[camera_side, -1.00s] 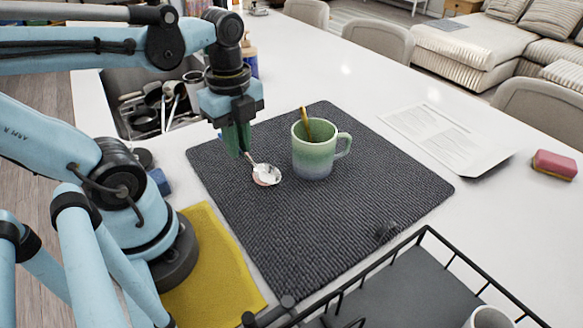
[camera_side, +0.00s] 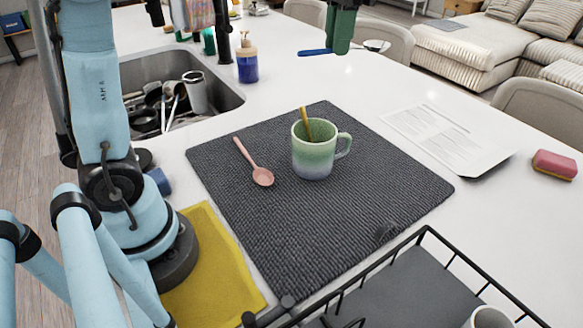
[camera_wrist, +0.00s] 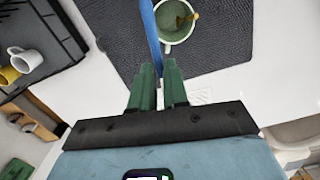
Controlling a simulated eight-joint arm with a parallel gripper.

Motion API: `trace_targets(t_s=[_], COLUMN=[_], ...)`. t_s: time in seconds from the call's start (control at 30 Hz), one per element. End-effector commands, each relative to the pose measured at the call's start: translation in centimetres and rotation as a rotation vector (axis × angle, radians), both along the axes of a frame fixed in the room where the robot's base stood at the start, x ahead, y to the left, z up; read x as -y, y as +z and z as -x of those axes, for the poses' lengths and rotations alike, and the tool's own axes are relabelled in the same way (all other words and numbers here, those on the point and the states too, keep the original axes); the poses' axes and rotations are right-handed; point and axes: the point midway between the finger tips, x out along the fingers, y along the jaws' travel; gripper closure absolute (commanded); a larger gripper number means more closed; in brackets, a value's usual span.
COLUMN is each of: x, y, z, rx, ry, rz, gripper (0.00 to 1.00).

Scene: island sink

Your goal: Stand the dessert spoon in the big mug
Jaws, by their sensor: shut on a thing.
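My gripper (camera_side: 340,47) is shut on a blue-handled spoon (camera_side: 313,52) with a silver bowl (camera_side: 376,45). It holds the spoon roughly level at the top of the side view, well above the counter. In the wrist view the blue handle (camera_wrist: 151,30) runs up from between the green fingers (camera_wrist: 158,85). The big mug (camera_side: 313,158), green fading to grey-blue, stands upright on the dark mat. A gold-coloured stick or handle (camera_side: 305,124) leans inside it. A pink spoon (camera_side: 255,168) lies on the mat left of the mug.
The dark ribbed mat (camera_side: 390,210) lies on the white counter (camera_side: 300,80). Around it are a yellow cloth (camera_side: 215,265), a black rack (camera_side: 400,285), papers (camera_side: 440,135) and a pink sponge (camera_side: 554,164). The sink (camera_side: 160,75) and blue soap bottle (camera_side: 247,62) are behind left.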

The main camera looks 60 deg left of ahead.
Motion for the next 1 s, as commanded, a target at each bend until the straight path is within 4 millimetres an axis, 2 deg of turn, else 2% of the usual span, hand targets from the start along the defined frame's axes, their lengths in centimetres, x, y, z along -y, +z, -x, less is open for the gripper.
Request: trace_targets(t_s=[0.27,0.53,0.77,1.0], x=[0.3,-0.1,-0.7,-2.0], y=[-2.9,-4.3,-4.7,-4.2], z=[-1.0,-1.6,-1.7,-1.4], rx=[-0.216,-0.499,-0.708,-0.857], ry=[0.465,1.004,1.423,1.777], rz=[0.013,0.178,0.468,0.936], gripper=[1.0,1.0,1.0,1.0])
